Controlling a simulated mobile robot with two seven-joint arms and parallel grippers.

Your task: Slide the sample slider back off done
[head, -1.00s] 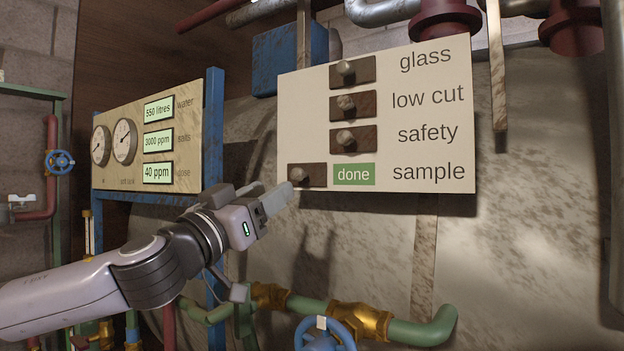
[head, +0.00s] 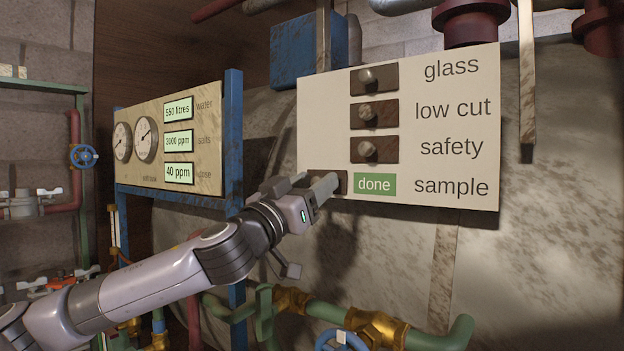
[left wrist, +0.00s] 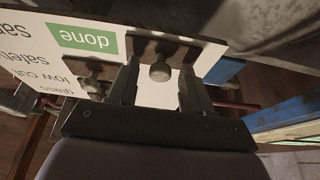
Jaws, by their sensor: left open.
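The sample slider's dark plate (head: 342,183) is on the cream panel, left of the green "done" label (head: 374,184) and the word "sample". My left gripper (head: 321,180) is in front of this plate and hides its knob in the head view. In the left wrist view, the round sample knob (left wrist: 160,72) shows between the two open fingers of my left gripper (left wrist: 160,82), with gaps on both sides. I cannot tell whether a finger touches the panel. My right gripper is not in view.
Above on the panel (head: 460,130) are the glass (head: 374,78), low cut (head: 374,113) and safety (head: 374,149) sliders. A gauge board (head: 205,184) on blue posts stands left. Green pipes and a blue valve wheel (head: 342,342) are below.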

